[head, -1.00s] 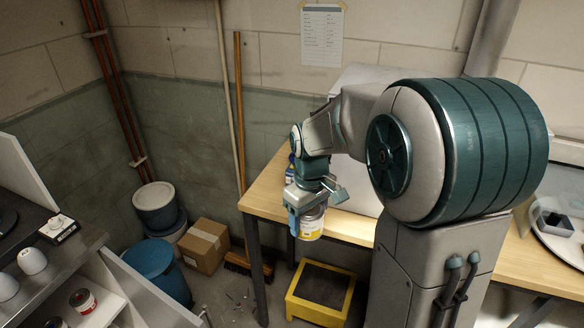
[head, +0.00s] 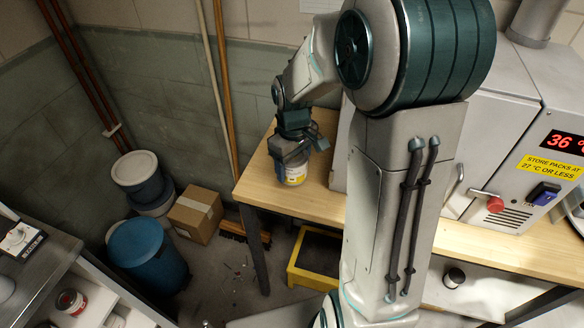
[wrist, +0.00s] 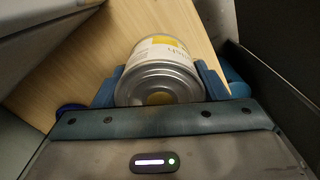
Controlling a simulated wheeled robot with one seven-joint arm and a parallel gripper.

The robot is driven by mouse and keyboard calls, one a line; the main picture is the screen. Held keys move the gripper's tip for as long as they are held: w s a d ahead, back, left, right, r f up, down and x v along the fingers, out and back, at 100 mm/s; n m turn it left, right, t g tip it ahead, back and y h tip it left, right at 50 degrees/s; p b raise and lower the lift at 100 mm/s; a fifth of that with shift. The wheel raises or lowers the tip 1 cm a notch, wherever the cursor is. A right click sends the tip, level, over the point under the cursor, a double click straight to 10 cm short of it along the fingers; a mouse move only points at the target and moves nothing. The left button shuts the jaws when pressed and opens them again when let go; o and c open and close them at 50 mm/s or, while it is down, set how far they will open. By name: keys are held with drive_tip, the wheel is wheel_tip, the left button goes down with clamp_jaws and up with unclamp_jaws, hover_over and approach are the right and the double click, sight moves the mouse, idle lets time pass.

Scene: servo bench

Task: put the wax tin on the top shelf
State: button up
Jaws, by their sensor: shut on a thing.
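My gripper (head: 290,152) is shut on a round metal tin (head: 294,173) with a white and yellow label. In the wrist view the tin (wrist: 160,75) lies between the two blue fingers, its bare metal end towards the camera. Only part of its lettering shows, so I cannot confirm that it is the wax tin. The tin is over the left end of the wooden bench (head: 315,198); I cannot tell whether it touches the top. A shelf unit (head: 98,300) shows in part at the lower left, with a red and white tin (head: 71,302) inside.
A yellow step stool (head: 314,277) is by the bench front. A grey cabinet (head: 492,150) with a red display stands on the bench.

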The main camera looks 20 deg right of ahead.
sight(293, 177)
drive_tip(key=shift+f, duration=2.4)
drive_tip(key=shift+f, duration=0.15)
drive_tip(key=o, duration=1.2)
